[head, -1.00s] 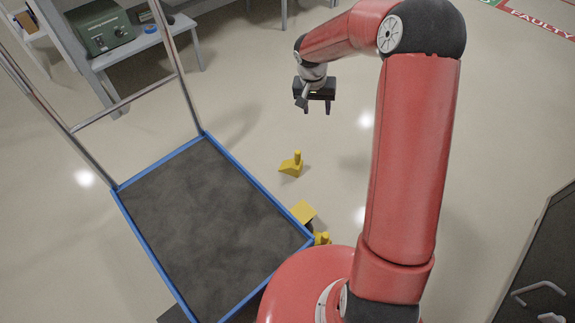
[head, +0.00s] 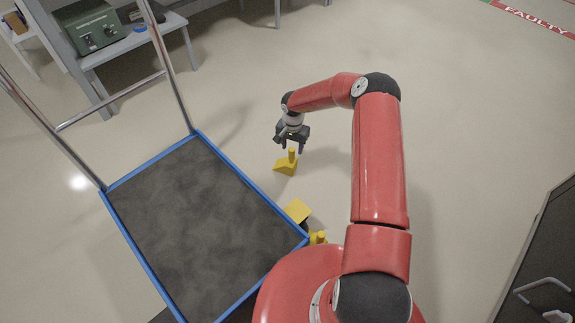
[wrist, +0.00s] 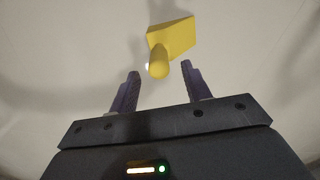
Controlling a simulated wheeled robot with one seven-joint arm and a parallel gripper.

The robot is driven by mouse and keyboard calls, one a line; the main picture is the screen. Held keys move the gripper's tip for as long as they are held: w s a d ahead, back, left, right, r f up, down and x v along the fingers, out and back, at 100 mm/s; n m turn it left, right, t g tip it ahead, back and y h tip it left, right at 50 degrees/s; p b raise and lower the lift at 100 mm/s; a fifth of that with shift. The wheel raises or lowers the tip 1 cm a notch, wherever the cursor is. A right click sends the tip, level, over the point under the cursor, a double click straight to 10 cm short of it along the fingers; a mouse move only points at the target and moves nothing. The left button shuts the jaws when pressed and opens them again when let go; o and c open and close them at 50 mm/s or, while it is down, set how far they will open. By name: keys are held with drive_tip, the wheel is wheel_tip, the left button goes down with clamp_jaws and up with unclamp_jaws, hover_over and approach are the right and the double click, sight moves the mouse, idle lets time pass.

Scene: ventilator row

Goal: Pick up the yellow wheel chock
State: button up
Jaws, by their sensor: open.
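A yellow wheel chock (head: 286,167) with an upright round handle lies on the floor to the right of the cart. Its wedge and handle also show in the wrist view (wrist: 172,40), just beyond my fingertips. My gripper (head: 290,148) is open and empty, and appears above and very close to the chock's handle in the head view. In the wrist view the handle's end lies roughly in line with the gap between the two fingers (wrist: 160,76). Another yellow chock (head: 297,211) sits by the cart's near right corner, with yellow pieces (head: 318,238) partly hidden by my base.
The cart (head: 150,180) has a dark deck, blue rim and tall metal handle on the left. A bench with a green device (head: 90,30) stands at the back left. A dark cabinet (head: 545,260) is at the right. The floor behind the chock is clear.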

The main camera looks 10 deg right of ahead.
drive_tip(key=f, duration=0.4)
drive_tip(key=shift+s+a+f, duration=0.15)
drive_tip(key=shift+s+a, duration=0.05)
drive_tip(key=shift+s, duration=0.1)
drive_tip(key=shift+c, duration=0.5)
clamp_jaws()
